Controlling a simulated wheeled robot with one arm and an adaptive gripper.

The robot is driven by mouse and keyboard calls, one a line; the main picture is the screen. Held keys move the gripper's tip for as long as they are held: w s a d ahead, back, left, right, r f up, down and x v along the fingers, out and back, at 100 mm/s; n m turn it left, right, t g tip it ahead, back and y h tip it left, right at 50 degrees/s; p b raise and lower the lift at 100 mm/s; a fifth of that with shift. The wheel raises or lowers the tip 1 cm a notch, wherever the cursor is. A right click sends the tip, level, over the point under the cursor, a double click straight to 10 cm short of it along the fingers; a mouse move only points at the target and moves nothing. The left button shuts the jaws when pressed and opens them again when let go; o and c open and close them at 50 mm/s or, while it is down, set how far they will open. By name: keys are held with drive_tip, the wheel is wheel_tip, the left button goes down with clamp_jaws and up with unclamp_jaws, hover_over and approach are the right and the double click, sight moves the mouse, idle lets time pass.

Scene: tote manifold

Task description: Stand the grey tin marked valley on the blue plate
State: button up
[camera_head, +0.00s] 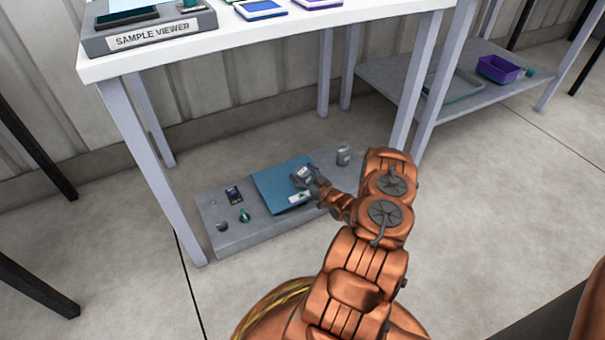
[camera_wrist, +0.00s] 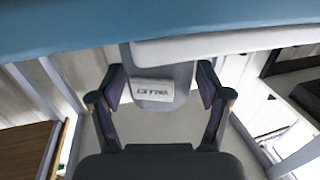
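A grey tin (camera_wrist: 180,72) with a white label sits between the fingers of my gripper (camera_wrist: 162,88) in the wrist view. In the head view my gripper (camera_head: 305,177) is at the right part of the blue plate (camera_head: 272,186), which lies flat on the low grey shelf. I cannot tell whether the tin touches the plate. The plate (camera_wrist: 60,35) also fills the top of the wrist view. A second grey tin (camera_head: 343,155) stands on the shelf right of the plate.
On the low shelf (camera_head: 262,237), left of the plate, are a small dark item (camera_head: 234,194), a teal object (camera_head: 244,215) and a round hole or dish (camera_head: 222,227). The white tabletop (camera_head: 350,18) hangs above, with legs around. A purple bin (camera_head: 499,69) stands on another shelf at right.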

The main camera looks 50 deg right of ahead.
drive_tip(key=shift+r, duration=0.1)
drive_tip(key=shift+s+r, duration=0.1)
drive_tip(key=shift+s, duration=0.05)
drive_tip(key=s+a+p, duration=0.1)
drive_tip(key=s+p, duration=0.3)
drive_tip(key=s, duration=0.7)
drive_tip(key=shift+s, duration=0.35)
drive_tip(key=shift+a, duration=0.1)
